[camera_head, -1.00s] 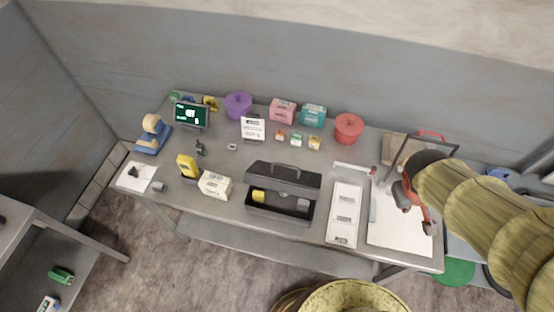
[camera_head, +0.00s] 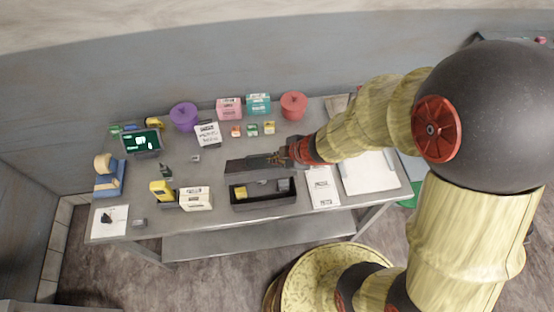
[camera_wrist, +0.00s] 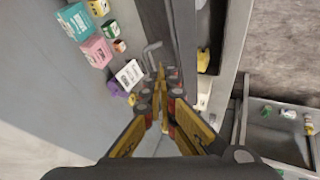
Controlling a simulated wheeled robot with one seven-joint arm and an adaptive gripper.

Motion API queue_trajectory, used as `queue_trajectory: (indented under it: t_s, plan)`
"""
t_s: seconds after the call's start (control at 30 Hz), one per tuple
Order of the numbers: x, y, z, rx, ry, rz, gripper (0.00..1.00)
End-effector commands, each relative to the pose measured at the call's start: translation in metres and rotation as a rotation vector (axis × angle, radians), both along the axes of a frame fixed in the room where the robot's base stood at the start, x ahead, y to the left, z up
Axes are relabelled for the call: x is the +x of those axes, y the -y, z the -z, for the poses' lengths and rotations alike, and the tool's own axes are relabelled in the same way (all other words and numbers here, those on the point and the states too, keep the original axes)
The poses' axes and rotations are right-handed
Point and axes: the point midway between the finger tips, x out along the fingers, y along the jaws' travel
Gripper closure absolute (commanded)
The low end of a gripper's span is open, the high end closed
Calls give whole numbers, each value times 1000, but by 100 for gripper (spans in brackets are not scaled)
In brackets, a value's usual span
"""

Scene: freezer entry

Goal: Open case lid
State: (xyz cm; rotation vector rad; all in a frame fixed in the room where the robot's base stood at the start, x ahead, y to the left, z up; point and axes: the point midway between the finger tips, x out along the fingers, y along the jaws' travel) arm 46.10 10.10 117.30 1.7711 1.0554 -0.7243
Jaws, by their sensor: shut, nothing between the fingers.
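The black case (camera_head: 263,204) sits near the table's front edge with its lid (camera_head: 246,167) standing open at the back. A yellow thing and grey things lie in the open base. My gripper (camera_head: 278,158) is at the lid's upper edge, toward its right end; contact cannot be told. In the wrist view my gripper (camera_wrist: 160,78) has its fingertips together and empty, beside the bent grey handle (camera_wrist: 149,54). The dark lid (camera_wrist: 158,22) runs up from there. My fingers hide part of the case.
A white box (camera_head: 196,200) and a yellow device (camera_head: 161,190) stand left of the case.

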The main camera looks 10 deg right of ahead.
Motion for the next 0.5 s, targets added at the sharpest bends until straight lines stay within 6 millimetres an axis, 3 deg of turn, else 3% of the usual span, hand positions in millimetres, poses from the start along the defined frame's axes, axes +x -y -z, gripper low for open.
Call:
queue_trajectory:
  t_s: [0.03,0.2,0.5]
  plan:
    - [4,-3,13,1,-2,0,100]
    - [17,-13,34,-2,-1,0,100]
    - [28,-21,51,-1,0,2,100]
